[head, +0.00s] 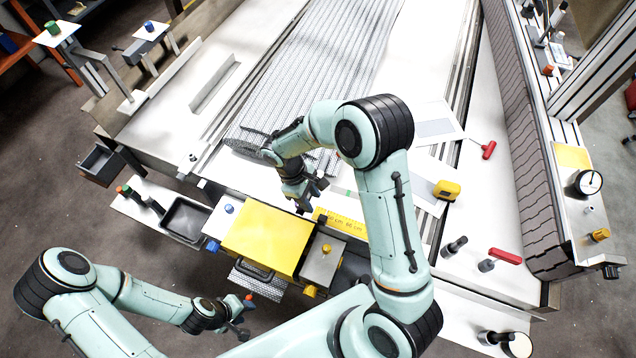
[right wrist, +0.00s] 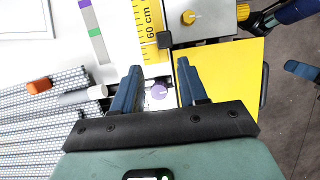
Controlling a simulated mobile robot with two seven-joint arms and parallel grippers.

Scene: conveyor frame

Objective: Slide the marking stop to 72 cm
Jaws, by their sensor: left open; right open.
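A yellow scale (head: 343,222) marked in cm lies on the bench, and it also shows in the right wrist view (right wrist: 148,22) with a 60 cm mark. A pale piece with a purple knob (right wrist: 158,91), apparently the marking stop, sits at the scale's end in the right wrist view. My right gripper (head: 311,195) is open above it, its blue fingers (right wrist: 157,72) on either side of the knob; contact cannot be told. In the head view my gripper hides the stop. A small black block (right wrist: 163,40) lies at the scale's edge. My left gripper (head: 240,318) is open at the lower left, low and away from the scale.
A yellow panel (head: 267,238) and a grey box with knobs (head: 322,258) stand beside the scale. A yellow tape measure (head: 447,190) and red-handled tools (head: 489,150) lie to the right.

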